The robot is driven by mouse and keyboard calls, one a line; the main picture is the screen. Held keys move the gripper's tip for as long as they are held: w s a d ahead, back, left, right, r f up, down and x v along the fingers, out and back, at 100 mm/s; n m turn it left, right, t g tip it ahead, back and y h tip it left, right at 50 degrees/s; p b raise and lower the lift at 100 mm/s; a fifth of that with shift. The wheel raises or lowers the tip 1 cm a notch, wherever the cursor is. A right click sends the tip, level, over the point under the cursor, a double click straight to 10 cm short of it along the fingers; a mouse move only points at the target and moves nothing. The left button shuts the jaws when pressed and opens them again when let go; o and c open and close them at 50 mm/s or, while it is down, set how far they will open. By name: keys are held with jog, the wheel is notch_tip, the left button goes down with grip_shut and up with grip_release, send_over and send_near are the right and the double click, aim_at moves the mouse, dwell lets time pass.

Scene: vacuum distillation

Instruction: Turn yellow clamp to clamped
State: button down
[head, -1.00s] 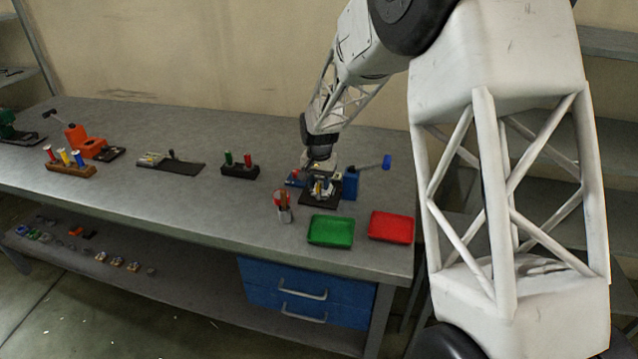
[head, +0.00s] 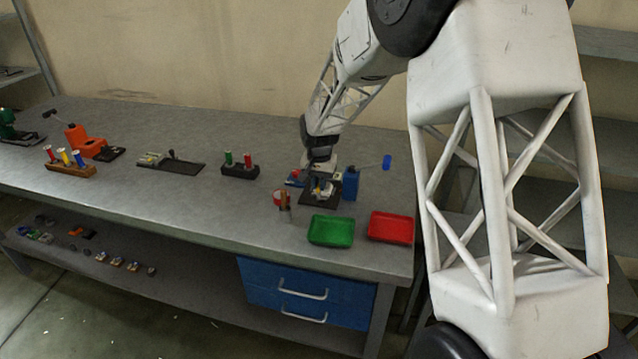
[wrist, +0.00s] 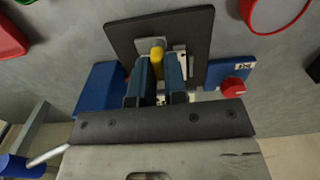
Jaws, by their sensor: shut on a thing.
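The yellow clamp (wrist: 157,50) shows in the wrist view as a yellow handle tip between my fingers, over a dark base plate (wrist: 190,25). My gripper (wrist: 160,72) is shut on the yellow clamp; its two dark fingers stand either side of it. In the head view my gripper (head: 320,183) is low over the dark plate (head: 318,203), and a little yellow shows there. The clamp's lower part is mostly hidden by the fingers, so I cannot tell its angle.
A blue block with a blue-tipped lever (head: 351,185) stands right of the plate. A small blue box with a red knob (wrist: 232,86) is beside it. A green tray (head: 331,230) and a red tray (head: 391,227) lie in front. The bench between the fixtures is clear.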

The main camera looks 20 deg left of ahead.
jog(key=shift+n, duration=0.3)
jog(key=n, duration=0.8)
jog(key=shift+a, duration=0.15)
jog(key=n, duration=0.4)
jog(key=shift+s, duration=0.1)
jog(key=n, duration=0.5)
jog(key=shift+s, duration=0.1)
jog(key=c, duration=1.2)
grip_release()
jog(key=shift+o, duration=0.2)
jog(key=shift+r, duration=0.1)
